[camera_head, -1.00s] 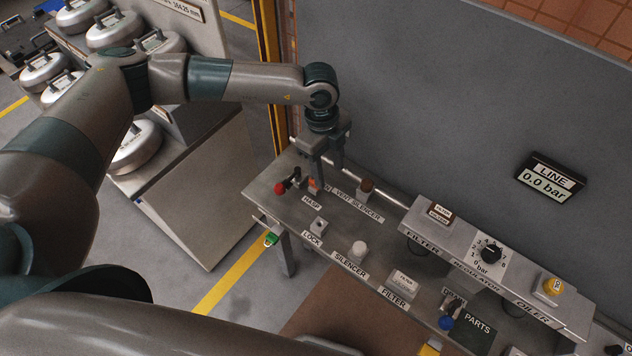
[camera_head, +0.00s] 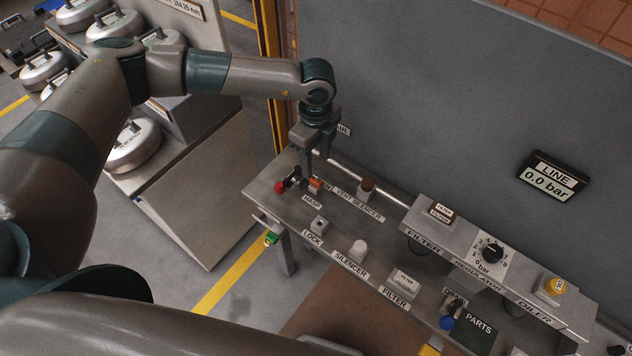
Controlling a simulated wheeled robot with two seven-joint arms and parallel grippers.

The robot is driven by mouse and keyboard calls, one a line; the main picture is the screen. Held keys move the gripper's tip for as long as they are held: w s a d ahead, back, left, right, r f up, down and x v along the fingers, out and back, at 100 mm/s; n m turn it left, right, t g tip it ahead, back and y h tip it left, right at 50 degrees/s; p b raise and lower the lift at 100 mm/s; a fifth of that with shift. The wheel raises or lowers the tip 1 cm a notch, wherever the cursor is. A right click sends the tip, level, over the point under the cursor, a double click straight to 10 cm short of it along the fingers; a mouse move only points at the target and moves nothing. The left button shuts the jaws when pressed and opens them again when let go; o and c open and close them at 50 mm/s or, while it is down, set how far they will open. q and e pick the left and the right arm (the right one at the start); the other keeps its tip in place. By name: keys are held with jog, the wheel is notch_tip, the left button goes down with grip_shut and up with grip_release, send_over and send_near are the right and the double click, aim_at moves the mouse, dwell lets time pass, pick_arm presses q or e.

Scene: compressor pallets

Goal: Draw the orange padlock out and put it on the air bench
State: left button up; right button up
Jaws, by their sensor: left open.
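The orange padlock (camera_head: 316,185) is a small block at the HASP label, near the left end of the grey air bench (camera_head: 268,193). It sits beside a red knob (camera_head: 280,187) with a dark fitting. My left gripper (camera_head: 316,165) points down just above and behind the padlock. Its fingers are apart, with nothing seen between them. Whether a fingertip touches the padlock cannot be told. A small grey block with a dark hole (camera_head: 319,224) stands by the LOCK label. My right gripper is not in view.
A white silencer (camera_head: 359,247), a brown-topped vent silencer (camera_head: 367,186) and a filter block (camera_head: 403,279) stand on the bench. A raised regulator unit (camera_head: 490,250) is at right. A grey wall panel (camera_head: 420,110) rises behind. A stand with silver round tanks (camera_head: 134,146) is at left.

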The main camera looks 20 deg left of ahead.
aim_at(316, 177)
pick_arm(q)
jog(key=shift+f+b, duration=2.4)
jog(key=shift+f, duration=1.4)
grip_shut()
jog(key=shift+r, duration=0.25)
